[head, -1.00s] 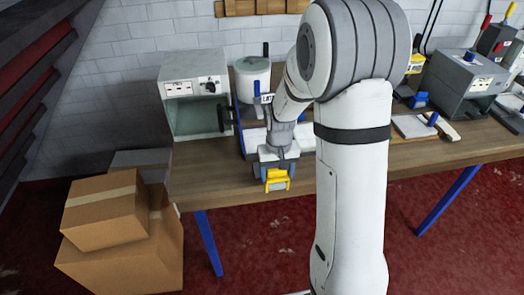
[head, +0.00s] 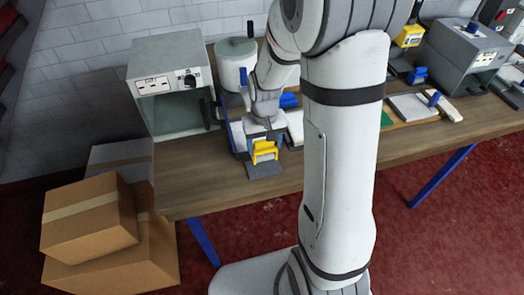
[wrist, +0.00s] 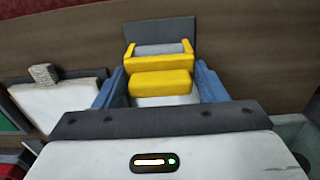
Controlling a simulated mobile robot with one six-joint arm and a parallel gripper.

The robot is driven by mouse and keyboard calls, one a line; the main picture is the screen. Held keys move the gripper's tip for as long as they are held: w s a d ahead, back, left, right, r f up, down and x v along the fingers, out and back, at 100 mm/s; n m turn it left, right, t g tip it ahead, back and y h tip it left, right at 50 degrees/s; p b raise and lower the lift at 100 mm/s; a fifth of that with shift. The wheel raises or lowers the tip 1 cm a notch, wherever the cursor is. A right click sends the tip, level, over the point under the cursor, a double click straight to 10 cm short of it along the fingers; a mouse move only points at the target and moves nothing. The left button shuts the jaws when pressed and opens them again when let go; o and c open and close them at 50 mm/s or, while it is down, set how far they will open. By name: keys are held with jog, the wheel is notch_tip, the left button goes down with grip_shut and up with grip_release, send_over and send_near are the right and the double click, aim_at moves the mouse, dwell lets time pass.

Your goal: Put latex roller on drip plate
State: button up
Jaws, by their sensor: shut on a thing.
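The latex roller (head: 264,150), a yellow frame with a light grey roller, is between the blue fingers of my gripper (head: 262,143). My gripper is shut on its yellow body, which also shows in the wrist view (wrist: 160,83). The grey roller (wrist: 160,48) points away from the gripper. The drip plate (head: 265,170), a flat dark grey plate, lies near the table's front edge. In the wrist view the roller overlaps the near part of the drip plate (wrist: 160,28). I cannot tell whether they touch.
A grey open-fronted box (head: 165,92) and a lidded pot (head: 234,66) stand behind on the wooden table (head: 205,175). Cardboard boxes (head: 88,222) are stacked on the floor at left. A white pad (wrist: 60,100) lies beside the gripper. Bare table lies left of the plate.

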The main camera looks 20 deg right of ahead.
aim_at(264, 147)
jog(key=shift+s+f, duration=0.1)
jog(key=shift+f, duration=1.85)
jog(key=shift+f, duration=0.2)
jog(key=o, duration=1)
jog(key=shift+o, duration=0.2)
jog(key=shift+r, duration=0.15)
notch_tip(264, 147, up, 12)
jog(key=shift+s+r+b, duration=0.1)
jog(key=shift+b, duration=0.25)
jog(key=s+r+t, duration=0.1)
jog(key=s+r, duration=0.3)
jog(key=s, duration=0.3)
jog(key=s+r+t, duration=0.2)
jog(key=s+r, duration=0.3)
jog(key=s, duration=0.3)
jog(key=shift+s+a+t, duration=0.2)
jog(key=shift+t, duration=0.1)
